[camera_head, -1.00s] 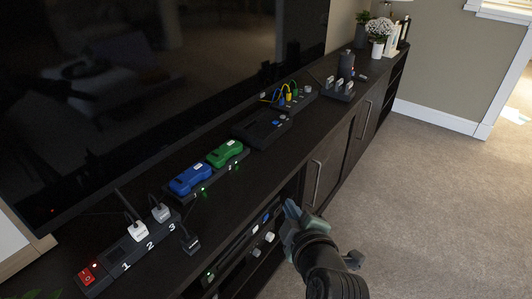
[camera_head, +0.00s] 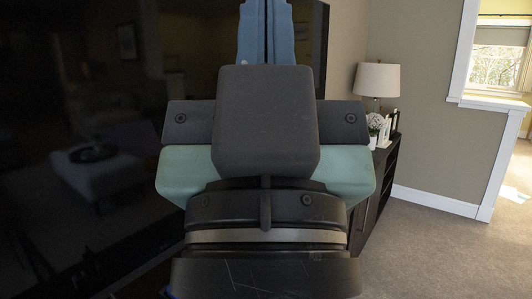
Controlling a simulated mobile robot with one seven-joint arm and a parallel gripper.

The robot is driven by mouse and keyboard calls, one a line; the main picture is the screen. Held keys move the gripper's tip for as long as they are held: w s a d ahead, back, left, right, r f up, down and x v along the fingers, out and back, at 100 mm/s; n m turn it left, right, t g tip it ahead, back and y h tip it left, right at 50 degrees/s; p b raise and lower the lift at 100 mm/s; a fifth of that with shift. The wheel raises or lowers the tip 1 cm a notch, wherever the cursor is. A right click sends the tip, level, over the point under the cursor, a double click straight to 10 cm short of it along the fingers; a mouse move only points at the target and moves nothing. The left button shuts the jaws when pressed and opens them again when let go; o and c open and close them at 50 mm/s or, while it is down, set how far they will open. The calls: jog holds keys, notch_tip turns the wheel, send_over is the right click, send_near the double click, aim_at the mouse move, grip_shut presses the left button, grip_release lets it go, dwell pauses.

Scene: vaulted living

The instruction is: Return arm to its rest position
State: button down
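My gripper (camera_head: 265,14) fills the middle of the head view, close to the camera and pointing up. Its two blue fingers lie side by side with only a thin dark line between them, so it looks shut. Nothing shows between the fingers, but their tips run up to the top edge of the picture. The grey and pale green gripper body and my dark wrist hide most of the media cabinet (camera_head: 383,180) behind.
A large dark TV screen (camera_head: 70,110) fills the left side. A lamp (camera_head: 381,82) and white flowers (camera_head: 375,122) stand on the cabinet's far end. Bare carpet (camera_head: 440,255) lies open at the right, before a beige wall (camera_head: 420,140).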

notch_tip(320, 180, up, 16)
jog(key=p, duration=1.3)
jog(key=shift+p, duration=0.35)
